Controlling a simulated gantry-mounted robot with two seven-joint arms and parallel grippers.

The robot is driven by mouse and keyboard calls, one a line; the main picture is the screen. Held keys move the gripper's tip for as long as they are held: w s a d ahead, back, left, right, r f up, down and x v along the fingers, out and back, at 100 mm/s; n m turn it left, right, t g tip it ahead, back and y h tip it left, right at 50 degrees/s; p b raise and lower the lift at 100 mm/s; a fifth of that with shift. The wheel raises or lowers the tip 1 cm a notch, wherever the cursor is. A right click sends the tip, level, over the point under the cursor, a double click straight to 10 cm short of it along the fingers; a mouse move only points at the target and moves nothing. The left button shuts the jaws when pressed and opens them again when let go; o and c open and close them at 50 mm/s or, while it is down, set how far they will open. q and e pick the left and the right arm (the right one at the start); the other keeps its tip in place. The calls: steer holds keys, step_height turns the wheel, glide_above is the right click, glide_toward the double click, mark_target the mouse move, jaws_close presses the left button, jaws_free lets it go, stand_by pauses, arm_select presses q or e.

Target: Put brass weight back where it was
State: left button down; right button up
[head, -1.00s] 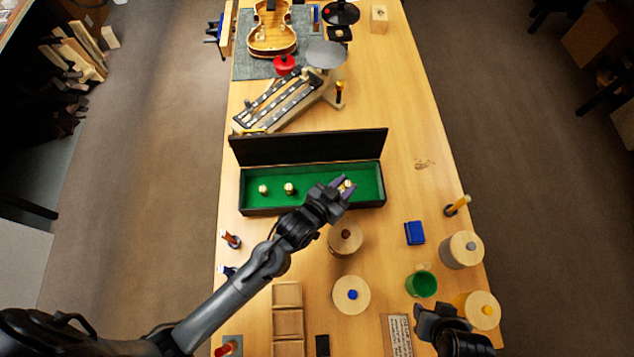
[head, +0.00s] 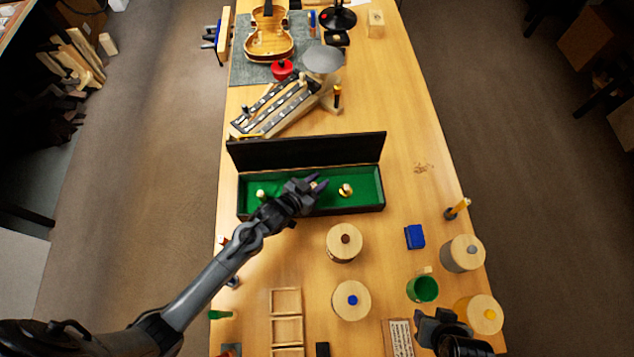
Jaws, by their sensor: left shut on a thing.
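The long black case (head: 375,208) lies open in the middle of the bench, its lid raised at the back and its inside lined in green. One brass weight (head: 346,190) stands in the right part of the case. Another brass weight (head: 261,194) stands near its left end. My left gripper (head: 316,184) is over the middle of the case, shut on a small brass weight that its fingers mostly hide. The gripper and wrist cover part of the green lining between the two visible weights. My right gripper (head: 437,318) is low at the right; its jaw opening is unclear.
Round wooden pots (head: 345,242) (head: 351,300) stand in front of the case. A blue block (head: 415,236), a green cup (head: 422,288) and more pots are at the right.

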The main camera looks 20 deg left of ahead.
arm_select(q)
steer(key=shift+f, duration=0.25)
steer(key=shift+f, duration=0.1)
steer(key=shift+f, duration=0.6)
steer(key=c, duration=0.8)
jaws_free()
steer(key=shift+s+a+f, duration=0.1)
steer(key=shift+s+f, duration=0.05)
steer(key=shift+c, duration=0.2)
